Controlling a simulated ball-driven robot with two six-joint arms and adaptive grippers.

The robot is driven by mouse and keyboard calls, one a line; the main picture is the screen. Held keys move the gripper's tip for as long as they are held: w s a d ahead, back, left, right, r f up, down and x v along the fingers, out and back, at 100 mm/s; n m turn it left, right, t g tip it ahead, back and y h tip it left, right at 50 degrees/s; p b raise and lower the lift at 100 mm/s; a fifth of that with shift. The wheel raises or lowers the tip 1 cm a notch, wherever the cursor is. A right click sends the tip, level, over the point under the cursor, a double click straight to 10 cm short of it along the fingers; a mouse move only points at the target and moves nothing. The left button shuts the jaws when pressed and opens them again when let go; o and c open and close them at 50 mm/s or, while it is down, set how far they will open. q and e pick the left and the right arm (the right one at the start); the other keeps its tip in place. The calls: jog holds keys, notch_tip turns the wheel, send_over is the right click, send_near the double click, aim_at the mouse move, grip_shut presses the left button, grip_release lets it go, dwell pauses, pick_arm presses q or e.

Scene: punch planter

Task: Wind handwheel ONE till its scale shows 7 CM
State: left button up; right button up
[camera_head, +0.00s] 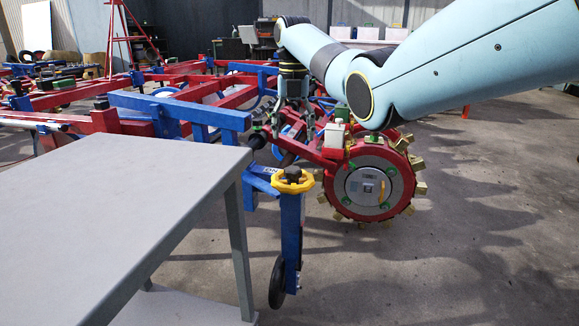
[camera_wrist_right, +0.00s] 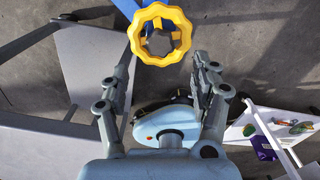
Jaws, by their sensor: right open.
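The yellow handwheel (camera_head: 293,187) with a dark hub sits on top of a blue upright post (camera_head: 291,235), just past the grey table's corner. My right gripper (camera_head: 294,130) points down, open and empty, above and behind the wheel in the head view. In the right wrist view the handwheel (camera_wrist_right: 160,60) lies ahead of the two spread fingers (camera_wrist_right: 160,75), centred between them and apart from them. I cannot make out any scale reading. My left gripper is not in view.
A grey table (camera_head: 110,200) fills the left front. A red toothed wheel (camera_head: 345,205) with a grey disc stands close right of the post. Red and blue machine frame beams (camera_head: 180,110) lie behind. Open concrete floor (camera_head: 480,240) is at right.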

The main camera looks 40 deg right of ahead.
aim_at(293, 167)
notch_tip(293, 167, down, 9)
jog(key=b, duration=0.3)
jog(key=shift+s+r+b, duration=0.1)
jog(key=shift+r+b, duration=0.05)
jog(key=shift+b, duration=0.2)
jog(key=shift+f, duration=0.35)
jog(key=shift+f+b, duration=0.3)
jog(key=shift+b, duration=0.05)
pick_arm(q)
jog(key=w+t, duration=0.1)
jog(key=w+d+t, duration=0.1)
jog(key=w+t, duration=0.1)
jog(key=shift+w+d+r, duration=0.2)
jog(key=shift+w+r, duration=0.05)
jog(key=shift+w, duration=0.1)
pick_arm(e)
jog(key=c, duration=1.2)
